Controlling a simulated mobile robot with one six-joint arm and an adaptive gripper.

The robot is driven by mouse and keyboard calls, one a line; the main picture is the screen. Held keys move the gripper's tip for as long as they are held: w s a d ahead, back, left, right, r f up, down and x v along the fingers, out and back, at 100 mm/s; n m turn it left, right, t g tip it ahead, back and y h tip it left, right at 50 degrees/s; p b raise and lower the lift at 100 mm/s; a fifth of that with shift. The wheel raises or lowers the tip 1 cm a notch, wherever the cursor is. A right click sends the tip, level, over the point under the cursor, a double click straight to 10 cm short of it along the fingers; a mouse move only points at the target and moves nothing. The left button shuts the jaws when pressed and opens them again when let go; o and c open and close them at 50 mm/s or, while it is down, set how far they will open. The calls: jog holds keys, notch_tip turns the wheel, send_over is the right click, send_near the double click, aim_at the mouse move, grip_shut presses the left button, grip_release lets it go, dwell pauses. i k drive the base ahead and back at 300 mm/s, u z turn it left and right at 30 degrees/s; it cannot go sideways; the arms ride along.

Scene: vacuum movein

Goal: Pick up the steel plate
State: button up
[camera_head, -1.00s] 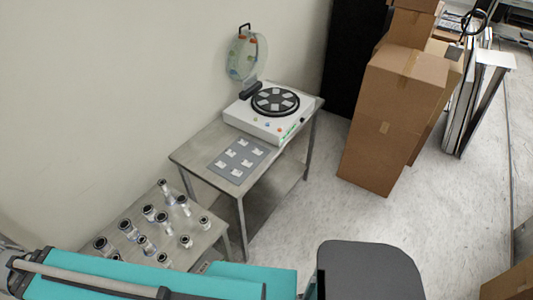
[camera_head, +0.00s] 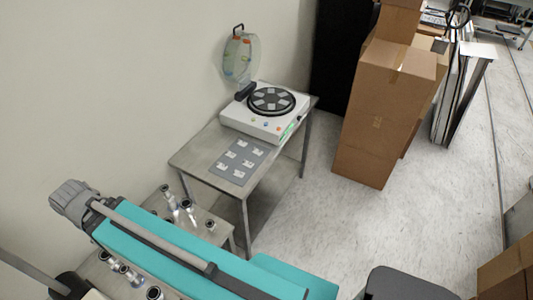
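A flat grey rectangular plate (camera_head: 221,170) lies on the metal table. Several small pale square pieces sit on it in rows. Behind it on the same table stands a white machine (camera_head: 258,126) with a round black turntable (camera_head: 271,101) that carries several grey pieces. Its clear round lid (camera_head: 241,60) is raised. I cannot tell which of these grey or pale pieces is the steel plate. My teal arm crosses the lower left. I see no gripper fingers.
The metal table (camera_head: 192,158) stands against the wall. A lower table (camera_head: 222,232) with several glass and metal fittings (camera_head: 189,206) is partly behind my arm. Stacked cardboard boxes (camera_head: 385,117) stand right of the machine. The floor (camera_head: 330,225) between is clear.

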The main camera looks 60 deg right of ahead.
aim_at(255, 151)
jog(key=z, duration=0.85)
jog(key=k, duration=0.95)
jog(key=z, duration=0.1)
jog(key=i, duration=0.85)
